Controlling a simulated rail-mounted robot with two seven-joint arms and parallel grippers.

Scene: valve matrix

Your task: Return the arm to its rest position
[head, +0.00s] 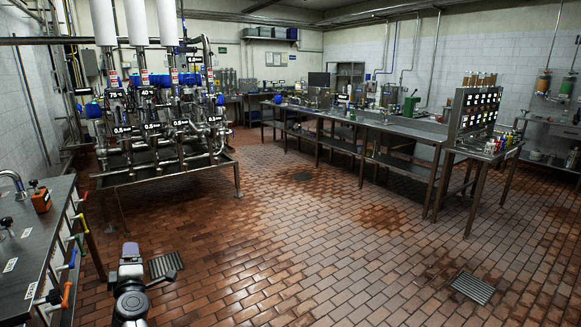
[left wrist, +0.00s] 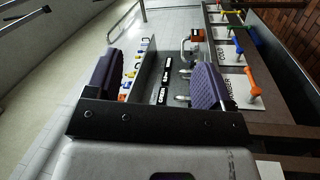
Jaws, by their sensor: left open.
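My left arm comes in at the bottom left of the head view. Its gripper (head: 131,251) is over the tiled floor, beside the metal side bench (head: 40,240), and appears apart from it. In the left wrist view the two purple finger pads of the gripper (left wrist: 156,84) stand wide apart with nothing between them. Part of the bench with labels shows beyond the pads. My right arm and gripper are not in view.
The valve matrix (head: 158,138), a pipe frame, stands at the back left. Coloured handles (head: 68,265) stick out from the side bench's edge. A long steel workbench (head: 375,122) runs along the back right. The tiled floor (head: 290,235) in the middle is clear, with flat drain grates.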

